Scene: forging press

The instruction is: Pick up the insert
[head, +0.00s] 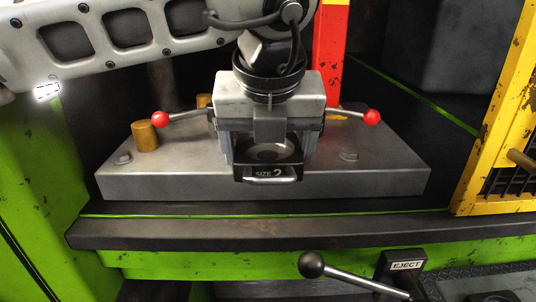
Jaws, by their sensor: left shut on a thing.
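The insert (266,173) is a dark block with a "SIZE 2" label, a light round face on top and a metal handle bar at its front. It is in the middle of the head view, at the grey die block. My left gripper (267,150) is over it, pointing down, with a finger on each side, shut on the insert. The gripper body hides the insert's back part. I cannot tell whether the insert is seated or slightly raised. My right gripper is not in view.
The grey die block (385,180) has red-knobbed levers (372,117) on both sides and a brass post (145,136) at left. A red and yellow column stands behind. A yellow guard (500,120) is at right. An EJECT lever (350,276) is in front.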

